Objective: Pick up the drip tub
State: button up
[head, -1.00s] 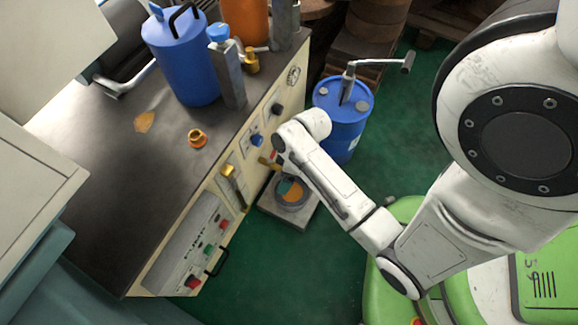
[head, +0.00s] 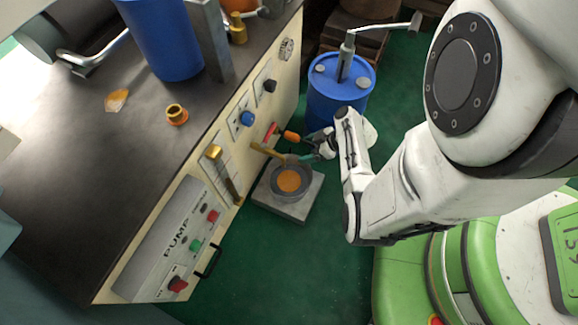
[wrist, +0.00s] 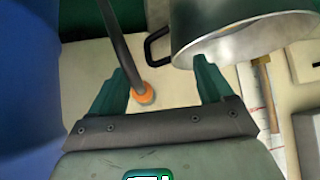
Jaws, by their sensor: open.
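The drip tub (head: 275,188) is a round grey tub with orange liquid inside, standing upright on a pale slab by the bench front. My gripper (head: 304,158) is at the tub's far right side in the head view, close to its rim; I cannot tell if they touch. In the wrist view my gripper (wrist: 162,66) has its two teal fingers apart with nothing held between them. A silvery round vessel (wrist: 235,35), seemingly the tub, shows at the upper right beyond the right finger, partly cut off by the frame.
The slab (head: 288,212) lies on the green floor. The bench panel (head: 165,250) with knobs and a gauge stands left of the tub. A tan spout (head: 265,152) overhangs near it. A blue drum (head: 338,95) with a pump stands behind. An orange-ended rod (wrist: 138,88) crosses the wrist view.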

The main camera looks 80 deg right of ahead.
jog(key=b+x, duration=0.3)
jog(key=x, duration=0.3)
jog(key=shift+d, duration=0.1)
jog(key=shift+w+f, duration=0.3)
jog(key=shift+w, duration=0.15)
jog(key=shift+r, duration=0.1)
grip_shut()
